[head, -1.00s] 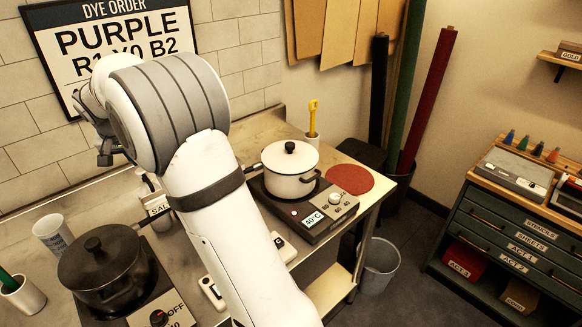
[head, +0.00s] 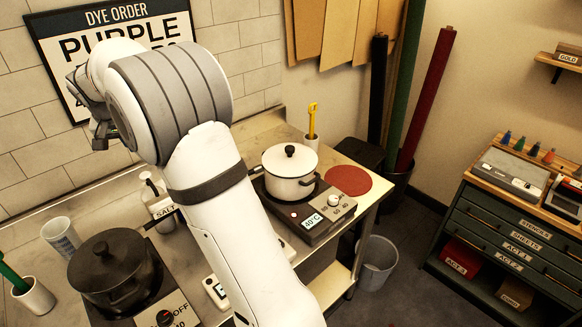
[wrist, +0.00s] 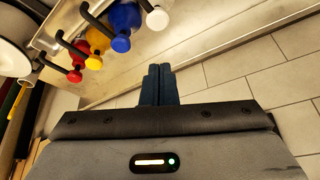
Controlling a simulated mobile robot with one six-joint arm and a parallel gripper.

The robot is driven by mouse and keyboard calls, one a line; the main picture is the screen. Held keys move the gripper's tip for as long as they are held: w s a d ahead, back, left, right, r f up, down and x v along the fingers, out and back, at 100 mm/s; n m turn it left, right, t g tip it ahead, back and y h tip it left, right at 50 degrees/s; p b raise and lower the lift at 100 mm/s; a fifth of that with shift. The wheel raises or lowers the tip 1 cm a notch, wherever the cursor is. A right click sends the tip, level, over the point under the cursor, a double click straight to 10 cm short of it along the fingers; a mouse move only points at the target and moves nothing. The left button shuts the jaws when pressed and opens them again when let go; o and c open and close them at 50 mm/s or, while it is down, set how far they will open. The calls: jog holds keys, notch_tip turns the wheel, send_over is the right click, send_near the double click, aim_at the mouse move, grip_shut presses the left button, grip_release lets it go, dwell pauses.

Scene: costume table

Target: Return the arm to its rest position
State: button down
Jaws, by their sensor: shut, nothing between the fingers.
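My gripper (wrist: 159,86) shows in the wrist view with its two dark fingers together and nothing between them. In the head view my gripper is at the left, beside the wall sign (head: 75,40), raised above the counter; its fingertips cannot be made out there. My white arm rises from the bottom edge and hides part of the counter and sign.
A white lidded pot (head: 287,188) stands on a hot plate (head: 318,226) reading 30°C. A black lidded pot (head: 112,280) stands on a second hot plate (head: 172,315). Bottles with red, yellow, blue and white tops (wrist: 124,18) show in the wrist view. A salt container (head: 163,216) stands beside my arm.

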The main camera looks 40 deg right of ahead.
dwell(0.4)
jog(key=s+d+r+n+b, duration=0.1)
jog(key=s+r+n+b, duration=0.15)
jog(key=s, duration=1.45)
jog(key=s+f+n+y, duration=0.1)
jog(key=s+f, duration=0.3)
jog(key=s, duration=0.6)
jog(key=s+f+n+y, duration=0.1)
jog(key=s+f, duration=0.3)
jog(key=s, duration=0.7)
jog(key=shift+a+n+g, duration=0.25)
jog(key=shift+n+g, duration=0.05)
jog(key=shift+n, duration=0.45)
